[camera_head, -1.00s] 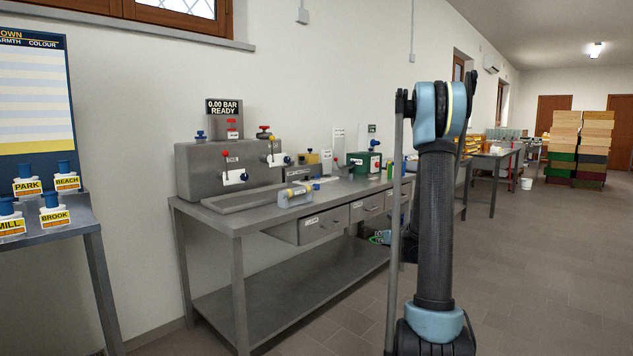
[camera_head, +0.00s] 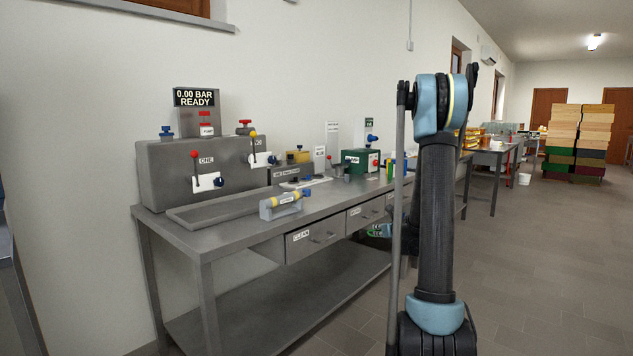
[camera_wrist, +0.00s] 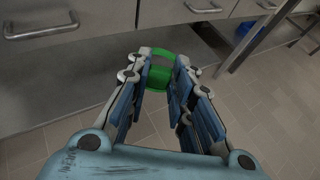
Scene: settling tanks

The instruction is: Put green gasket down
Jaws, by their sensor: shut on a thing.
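The green gasket (camera_wrist: 161,55) is a bright green ring in the wrist view, held between the fingertips of my gripper (camera_wrist: 160,78). My gripper is shut on it, and the ring stands out past the fingertips. It is held in front of the drawers of the grey metal workbench (camera_head: 240,231), with floor and the lower shelf showing below. In the head view my arm hides most of the gripper, and only a small part (camera_head: 379,230) shows beside the bench. The gasket is not clear in that view.
A drawer (camera_head: 313,238) is marked "CLEAN". Open floor (camera_head: 540,270) lies at right.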

